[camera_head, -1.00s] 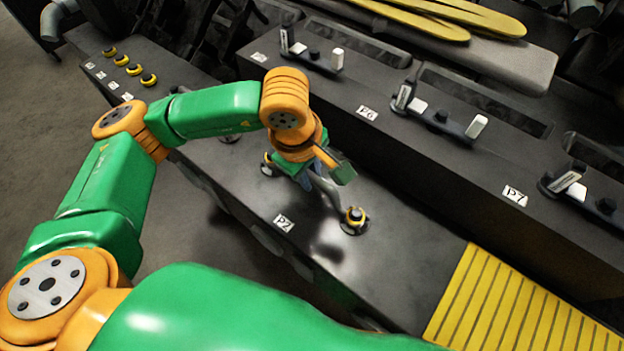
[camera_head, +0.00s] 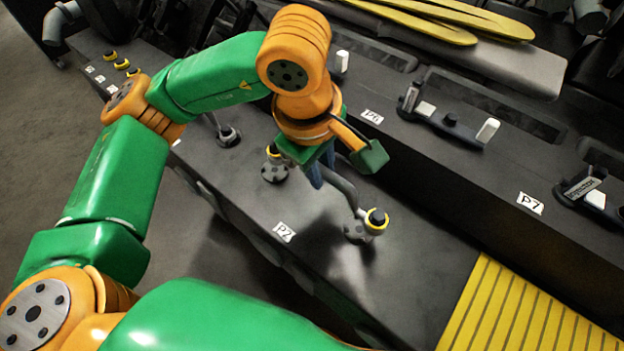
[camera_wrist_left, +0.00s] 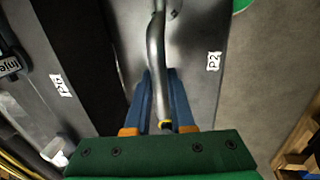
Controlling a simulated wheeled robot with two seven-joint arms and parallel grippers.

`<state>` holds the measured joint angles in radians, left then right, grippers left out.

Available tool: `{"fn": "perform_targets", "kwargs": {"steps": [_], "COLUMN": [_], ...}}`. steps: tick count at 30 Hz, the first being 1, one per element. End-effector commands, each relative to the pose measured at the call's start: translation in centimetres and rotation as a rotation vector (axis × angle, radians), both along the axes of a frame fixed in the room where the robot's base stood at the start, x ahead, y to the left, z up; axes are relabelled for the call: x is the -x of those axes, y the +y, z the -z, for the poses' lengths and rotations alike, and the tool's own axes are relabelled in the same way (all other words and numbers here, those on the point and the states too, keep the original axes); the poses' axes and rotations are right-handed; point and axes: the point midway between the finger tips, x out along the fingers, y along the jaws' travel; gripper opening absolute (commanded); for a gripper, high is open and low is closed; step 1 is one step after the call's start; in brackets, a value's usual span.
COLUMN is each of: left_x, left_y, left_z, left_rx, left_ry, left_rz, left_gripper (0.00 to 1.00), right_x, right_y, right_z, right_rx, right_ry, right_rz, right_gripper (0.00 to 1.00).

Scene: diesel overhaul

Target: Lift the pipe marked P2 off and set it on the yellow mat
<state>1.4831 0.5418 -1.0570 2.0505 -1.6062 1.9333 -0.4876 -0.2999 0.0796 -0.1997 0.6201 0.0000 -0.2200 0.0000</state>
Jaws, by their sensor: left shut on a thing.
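The grey P2 pipe (camera_head: 345,187) has yellow-ringed dark ends and hangs in my left gripper (camera_head: 316,180). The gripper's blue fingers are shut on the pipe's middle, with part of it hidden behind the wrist. The pipe's ends appear just above dark round ports on the black block. In the left wrist view the pipe (camera_wrist_left: 156,45) runs between the blue fingers (camera_wrist_left: 161,85). The white P2 label (camera_head: 284,232) is on the block beside it. The yellow ribbed mat (camera_head: 520,315) lies at the lower right, clear of objects in view. My right gripper is not in view.
Another pipe (camera_head: 224,133) stands on the block left of the gripper. A raised dark ledge behind carries labels P6 (camera_head: 372,117) and P7 (camera_head: 530,203) and injector parts (camera_head: 450,122). The block top between the held pipe and the mat is bare.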

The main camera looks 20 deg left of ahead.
Motion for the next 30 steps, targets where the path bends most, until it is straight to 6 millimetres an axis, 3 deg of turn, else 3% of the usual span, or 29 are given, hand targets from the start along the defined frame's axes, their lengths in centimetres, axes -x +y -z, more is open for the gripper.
{"fn": "perform_targets", "kwargs": {"steps": [3, 9, 12, 30], "left_x": [1.8, 5.5, 6.5, 7.2], "left_y": [-2.4, -6.7, -8.0, -8.8], "left_z": [-3.1, -5.5, -6.4, -9.4], "left_rx": [0.000, -0.002, -0.001, 0.000], "left_ry": [-0.010, -0.005, -0.003, 0.000], "left_rz": [0.009, 0.005, 0.002, -0.002], "left_gripper": [0.00, 0.00, 0.00, 0.00], "right_x": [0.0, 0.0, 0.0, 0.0], "right_y": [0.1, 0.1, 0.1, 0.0], "right_z": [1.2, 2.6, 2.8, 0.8], "right_rx": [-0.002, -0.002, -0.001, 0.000], "right_ry": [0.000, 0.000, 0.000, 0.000], "right_rz": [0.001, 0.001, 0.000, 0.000], "right_gripper": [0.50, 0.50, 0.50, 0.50]}}
